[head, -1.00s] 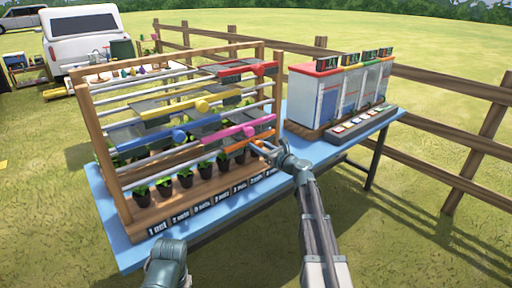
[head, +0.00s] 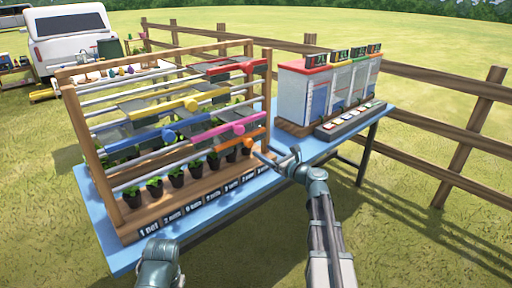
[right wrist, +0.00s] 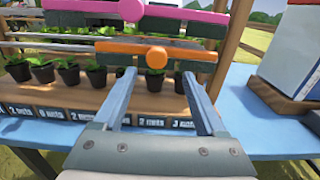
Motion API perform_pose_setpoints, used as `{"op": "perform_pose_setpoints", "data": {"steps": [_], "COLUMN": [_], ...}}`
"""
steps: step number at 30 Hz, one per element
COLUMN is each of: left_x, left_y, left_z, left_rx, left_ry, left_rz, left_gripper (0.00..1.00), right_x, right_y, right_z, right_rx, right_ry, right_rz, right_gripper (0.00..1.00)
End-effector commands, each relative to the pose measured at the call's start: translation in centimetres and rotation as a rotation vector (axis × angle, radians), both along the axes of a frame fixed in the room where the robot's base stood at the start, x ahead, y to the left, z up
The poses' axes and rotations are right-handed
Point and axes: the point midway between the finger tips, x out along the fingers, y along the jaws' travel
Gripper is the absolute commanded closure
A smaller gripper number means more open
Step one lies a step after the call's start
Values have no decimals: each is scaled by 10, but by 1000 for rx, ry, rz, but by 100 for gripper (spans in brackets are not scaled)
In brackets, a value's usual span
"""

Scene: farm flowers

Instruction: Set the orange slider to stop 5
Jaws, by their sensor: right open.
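The orange slider (head: 228,142) is on the lowest front rail of the wooden rack, near its right end. Its round orange knob (right wrist: 157,57) faces me in the right wrist view. Small labels (right wrist: 155,123) run along the rack's base below; most are too small to read surely. My right gripper (right wrist: 158,74) is open and empty, with its fingers apart to either side below the knob and a little short of it. In the head view the right gripper (head: 262,156) is in front of the rack's right end. A grey part of my left arm shows at the bottom, without its fingers.
A pink slider (head: 222,133) is just above the orange one; blue (head: 160,137), yellow (head: 185,103) and red (head: 236,67) sliders sit higher. Potted plants (head: 176,177) stand on the rack's base. A box with several doors (head: 325,88) stands right on the blue table (head: 318,150).

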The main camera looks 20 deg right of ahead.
Motion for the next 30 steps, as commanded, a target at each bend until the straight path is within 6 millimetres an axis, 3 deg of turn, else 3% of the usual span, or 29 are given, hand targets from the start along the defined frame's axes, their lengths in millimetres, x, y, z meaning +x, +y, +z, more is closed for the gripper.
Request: {"op": "perform_pose_setpoints", "data": {"steps": [3, 9, 27, 30], "left_x": [0, 0, 0, 0], "left_y": [0, 0, 0, 0], "left_z": [0, 0, 0, 0], "left_rx": [0, 0, 0, 0], "left_ry": [0, 0, 0, 0], "left_rz": [0, 0, 0, 0], "left_gripper": [50, 50, 50, 50], "right_x": [-23, -42, -46, -46], "right_y": [-7, -15, -18, -10], "right_z": [0, 0, 0, -2], "right_rx": [0, 0, 0, -22], "right_ry": [0, 0, 0, 2], "right_rz": [-3, -2, -1, 13], "right_gripper": [27, 27, 27, 27]}}
